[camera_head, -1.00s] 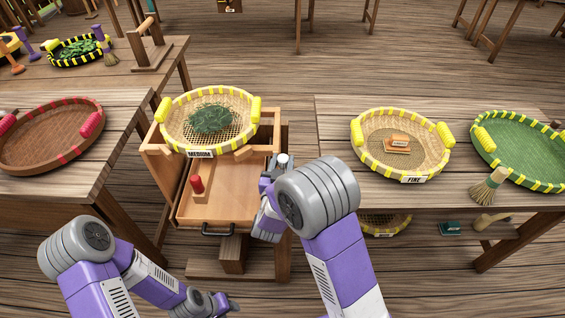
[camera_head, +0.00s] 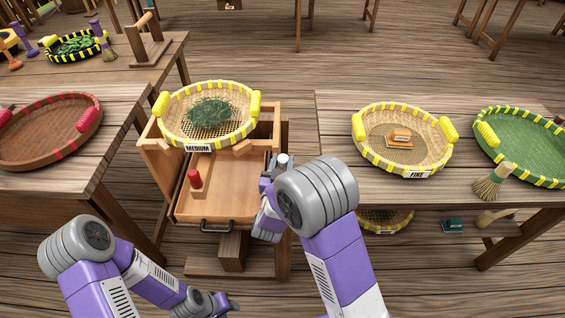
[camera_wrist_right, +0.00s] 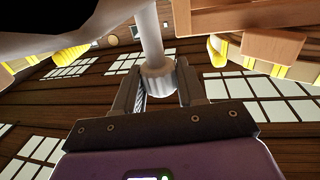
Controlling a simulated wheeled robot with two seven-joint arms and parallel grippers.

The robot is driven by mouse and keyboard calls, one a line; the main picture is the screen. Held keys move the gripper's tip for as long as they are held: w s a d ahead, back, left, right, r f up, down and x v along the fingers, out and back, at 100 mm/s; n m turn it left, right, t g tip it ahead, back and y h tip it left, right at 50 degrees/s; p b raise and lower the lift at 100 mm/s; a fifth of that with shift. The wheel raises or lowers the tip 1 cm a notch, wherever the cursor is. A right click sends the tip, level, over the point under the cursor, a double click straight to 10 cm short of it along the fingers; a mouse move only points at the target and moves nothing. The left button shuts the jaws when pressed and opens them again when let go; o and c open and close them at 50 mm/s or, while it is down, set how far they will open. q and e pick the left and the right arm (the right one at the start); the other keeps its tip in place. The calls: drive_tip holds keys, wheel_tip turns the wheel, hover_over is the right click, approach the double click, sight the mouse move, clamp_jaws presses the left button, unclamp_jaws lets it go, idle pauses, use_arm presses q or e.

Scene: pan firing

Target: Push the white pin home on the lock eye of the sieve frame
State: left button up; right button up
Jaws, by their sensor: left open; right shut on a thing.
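The white pin (camera_head: 283,160) stands upright at the right side of the wooden sieve frame (camera_head: 159,165). In the right wrist view its pale shaft (camera_wrist_right: 150,35) ends in a ribbed knob between my right gripper's fingers (camera_wrist_right: 158,88). My right gripper (camera_head: 270,182) is shut on this pin, partly hidden behind my forearm in the head view. The lock eye cannot be made out in either view. The sieve marked MEDIUM (camera_head: 208,116), with dark green bits in it, rests on top of the frame. My left gripper (camera_head: 222,302) is open and empty, low in front of the frame.
A table on the right carries the FINE sieve (camera_head: 361,155), a green tray (camera_head: 535,150) and a brush (camera_head: 490,184). A brown tray (camera_head: 40,135) lies on the left table.

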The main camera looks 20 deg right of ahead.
drive_tip(key=shift+f+b, duration=0.45)
drive_tip(key=shift+f, duration=0.1)
drive_tip(key=shift+f+b, duration=0.65)
drive_tip(key=shift+f, duration=0.5)
drive_tip(key=shift+f, duration=0.7)
drive_tip(key=o, duration=1.1)
drive_tip(key=shift+f, duration=0.1)
drive_tip(key=p+v, duration=0.1)
drive_tip(key=v, duration=0.6)
drive_tip(key=shift+s+a, duration=0.15)
drive_tip(key=shift+s, duration=0.15)
